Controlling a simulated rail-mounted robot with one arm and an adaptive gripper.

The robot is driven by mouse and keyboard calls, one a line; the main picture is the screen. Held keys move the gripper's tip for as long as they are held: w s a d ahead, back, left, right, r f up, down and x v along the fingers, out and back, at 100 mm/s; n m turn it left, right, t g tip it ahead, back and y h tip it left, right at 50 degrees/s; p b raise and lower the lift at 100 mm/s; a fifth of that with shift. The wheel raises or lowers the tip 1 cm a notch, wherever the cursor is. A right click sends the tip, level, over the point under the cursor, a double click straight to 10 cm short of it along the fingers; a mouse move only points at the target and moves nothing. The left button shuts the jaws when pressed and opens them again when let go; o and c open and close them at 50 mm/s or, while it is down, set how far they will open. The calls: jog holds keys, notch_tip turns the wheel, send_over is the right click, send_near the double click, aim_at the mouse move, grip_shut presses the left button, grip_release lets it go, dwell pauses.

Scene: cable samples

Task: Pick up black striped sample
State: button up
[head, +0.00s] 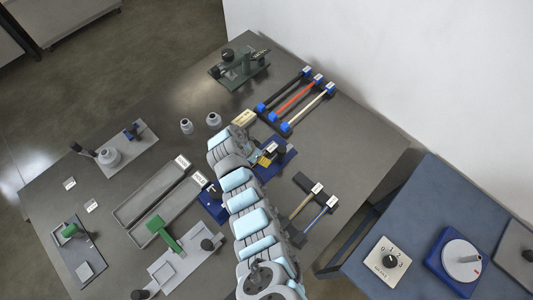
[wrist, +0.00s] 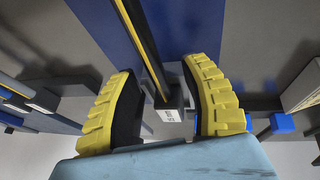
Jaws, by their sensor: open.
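The black striped sample (wrist: 146,45), a dark rod with a thin yellow stripe, runs over a blue panel in the wrist view. Its dark end block (wrist: 174,100) carries a white label. My gripper (wrist: 160,75) is open, with one yellow-and-black finger on each side of the sample's end and visible gaps between. In the head view my arm reaches over the middle of the table and hides most of the sample. A white label (head: 271,147) shows beside the arm at the blue fixture (head: 287,160).
A rack of black, red (head: 302,97) and cream rods with blue ends lies beyond the arm. Two labelled rods (head: 320,208) lie to the right. A cream block (head: 243,118) and two small grey pots (head: 213,119) stand near the arm. Grey trays (head: 150,190) lie left.

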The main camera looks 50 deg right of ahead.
jog(key=shift+f, duration=0.1)
grip_shut()
dwell(0.3)
